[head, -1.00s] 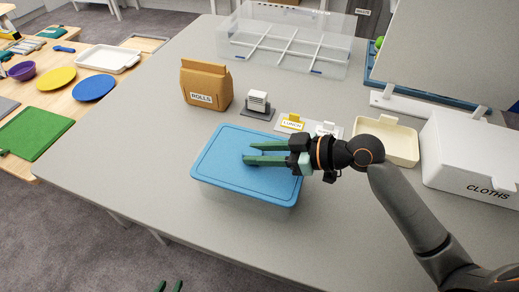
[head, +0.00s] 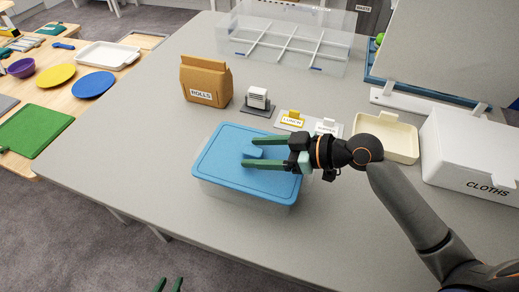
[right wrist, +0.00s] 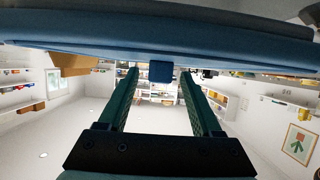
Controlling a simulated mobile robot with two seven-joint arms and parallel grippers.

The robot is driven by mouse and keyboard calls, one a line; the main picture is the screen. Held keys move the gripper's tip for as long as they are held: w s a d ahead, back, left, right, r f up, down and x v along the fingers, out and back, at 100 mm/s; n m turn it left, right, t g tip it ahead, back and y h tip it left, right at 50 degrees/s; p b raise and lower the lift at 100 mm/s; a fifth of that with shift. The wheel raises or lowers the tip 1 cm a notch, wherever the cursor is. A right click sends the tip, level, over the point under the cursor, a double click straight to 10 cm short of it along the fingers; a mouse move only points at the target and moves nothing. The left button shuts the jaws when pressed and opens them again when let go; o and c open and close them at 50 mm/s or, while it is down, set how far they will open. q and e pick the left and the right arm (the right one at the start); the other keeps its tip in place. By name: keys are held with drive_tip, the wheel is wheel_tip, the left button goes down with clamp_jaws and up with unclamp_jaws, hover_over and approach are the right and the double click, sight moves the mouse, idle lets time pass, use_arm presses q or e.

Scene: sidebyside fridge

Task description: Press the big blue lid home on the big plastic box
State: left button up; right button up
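The big blue lid (head: 225,160) lies on top of the big clear plastic box (head: 245,202) near the table's front edge. It looks nearly level; I cannot tell whether its rim is fully seated. My right gripper (head: 252,153) reaches in from the right just over the lid, its green fingers apart on either side of the lid's small blue handle. In the right wrist view the handle (right wrist: 161,71) shows between the open fingers with gaps on both sides, below the lid's blue edge (right wrist: 160,40). My left gripper (head: 169,285) shows only its parted fingertips at the bottom edge.
A brown ROLLS bag (head: 206,82), a small card holder (head: 257,100) and label stands (head: 292,119) stand behind the box. A cream tray (head: 387,137) and a white CLOTHS box (head: 475,160) are to the right. The table left of the box is clear.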

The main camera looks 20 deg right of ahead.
drive_tip(key=shift+s+d+r, duration=0.15)
drive_tip(key=shift+s+d, duration=0.15)
drive_tip(key=shift+d, duration=0.15)
drive_tip(key=b+v, duration=0.2)
drive_tip(key=v, duration=0.8)
drive_tip(key=shift+s+d+r, duration=0.35)
drive_tip(key=shift+d, duration=0.15)
drive_tip(key=shift+s+a, duration=0.1)
